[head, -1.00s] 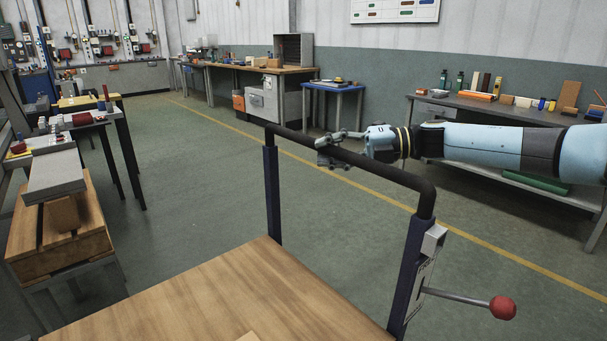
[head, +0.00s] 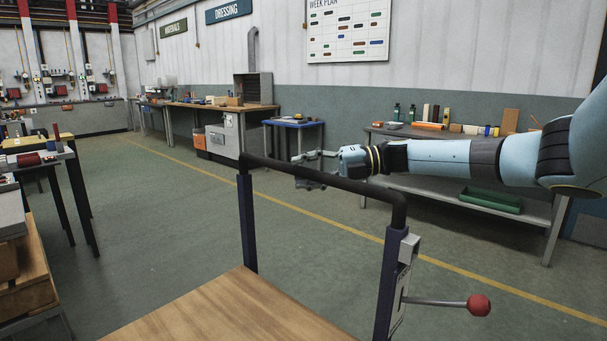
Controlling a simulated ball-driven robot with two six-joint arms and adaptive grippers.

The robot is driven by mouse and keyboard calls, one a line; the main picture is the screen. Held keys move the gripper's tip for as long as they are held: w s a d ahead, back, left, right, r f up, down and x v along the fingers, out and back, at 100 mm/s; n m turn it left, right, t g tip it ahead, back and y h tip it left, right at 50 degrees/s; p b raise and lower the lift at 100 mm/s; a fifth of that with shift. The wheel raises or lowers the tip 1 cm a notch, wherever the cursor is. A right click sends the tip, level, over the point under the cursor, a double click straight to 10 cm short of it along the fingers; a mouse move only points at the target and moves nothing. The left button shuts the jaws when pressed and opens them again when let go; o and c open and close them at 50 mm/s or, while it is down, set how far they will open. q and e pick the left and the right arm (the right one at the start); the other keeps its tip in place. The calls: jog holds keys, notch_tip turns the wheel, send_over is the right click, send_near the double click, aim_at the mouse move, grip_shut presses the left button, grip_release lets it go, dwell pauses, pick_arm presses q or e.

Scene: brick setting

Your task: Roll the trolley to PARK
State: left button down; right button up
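The trolley has a wooden deck (head: 235,312), dark blue posts and a black handle bar (head: 360,186), in the head view at the lower middle. A lever with a red knob (head: 479,305) sticks out to the right from a plate on its right post. My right gripper (head: 296,172) reaches in from the right at the handle bar, left of its middle. Its fingers are apart, one above and one below the bar in the picture; I cannot tell whether they touch it. My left gripper is out of view. I see no marking that reads PARK.
A yellow floor line (head: 475,272) runs beyond the trolley. A grey bench (head: 545,215) stands on the right by the wall, a blue-topped table (head: 293,123) and a workbench (head: 245,107) farther back. A table with dark legs (head: 83,200) stands left. Green floor between is clear.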

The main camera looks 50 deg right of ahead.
jog(key=shift+o, duration=0.7)
jog(key=shift+f, duration=0.15)
jog(key=shift+s, duration=0.1)
jog(key=shift+s+d, duration=0.15)
jog(key=shift+s, duration=0.05)
jog(key=v, duration=1.1)
jog(key=shift+s+d, duration=0.15)
